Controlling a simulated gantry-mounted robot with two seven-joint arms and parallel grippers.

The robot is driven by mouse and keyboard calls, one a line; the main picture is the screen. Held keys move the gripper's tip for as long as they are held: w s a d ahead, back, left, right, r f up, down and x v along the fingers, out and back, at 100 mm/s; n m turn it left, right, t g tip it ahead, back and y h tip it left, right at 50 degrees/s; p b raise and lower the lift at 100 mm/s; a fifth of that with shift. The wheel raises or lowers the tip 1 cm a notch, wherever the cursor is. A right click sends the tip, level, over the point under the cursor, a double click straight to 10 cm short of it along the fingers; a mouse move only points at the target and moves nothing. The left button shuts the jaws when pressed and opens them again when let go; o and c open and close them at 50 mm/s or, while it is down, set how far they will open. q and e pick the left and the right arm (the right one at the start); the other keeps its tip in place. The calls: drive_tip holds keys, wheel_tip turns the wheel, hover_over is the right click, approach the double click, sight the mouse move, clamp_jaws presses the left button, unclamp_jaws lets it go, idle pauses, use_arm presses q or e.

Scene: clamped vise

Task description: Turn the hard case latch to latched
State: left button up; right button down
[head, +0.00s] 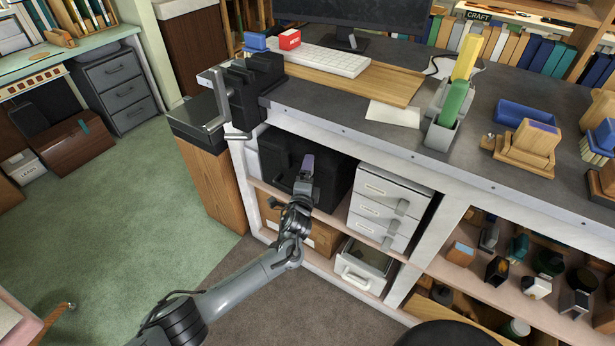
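A black box-like case (275,155) stands on the upper shelf under the workbench; I take it to be the hard case. My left gripper (305,178) is in front of its face, with the arm coming up from the lower left. A small purplish-grey piece (308,161) shows at the gripper's tip, against the case. I cannot tell whether this piece is the latch or whether the fingers hold it. The gripper covers part of the case front. The finger gap is too small to make out. My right gripper is not in view.
A vise (255,88) with a grey handle sits at the bench corner, above and left of the case. Small grey drawers (385,207) stand right of the case. Floor is free at the left.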

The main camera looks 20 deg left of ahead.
use_arm(q)
drive_tip(key=shift+s, duration=0.15)
use_arm(e)
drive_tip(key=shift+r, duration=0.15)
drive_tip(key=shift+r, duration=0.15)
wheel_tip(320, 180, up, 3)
drive_tip(key=p, duration=0.3)
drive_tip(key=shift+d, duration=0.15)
use_arm(q)
drive_tip(key=s+d, duration=0.1)
drive_tip(key=s, duration=0.9)
drive_tip(key=shift+s+d+p, duration=0.2)
drive_tip(key=shift+d+p, duration=0.15)
drive_tip(key=shift+f, duration=0.1)
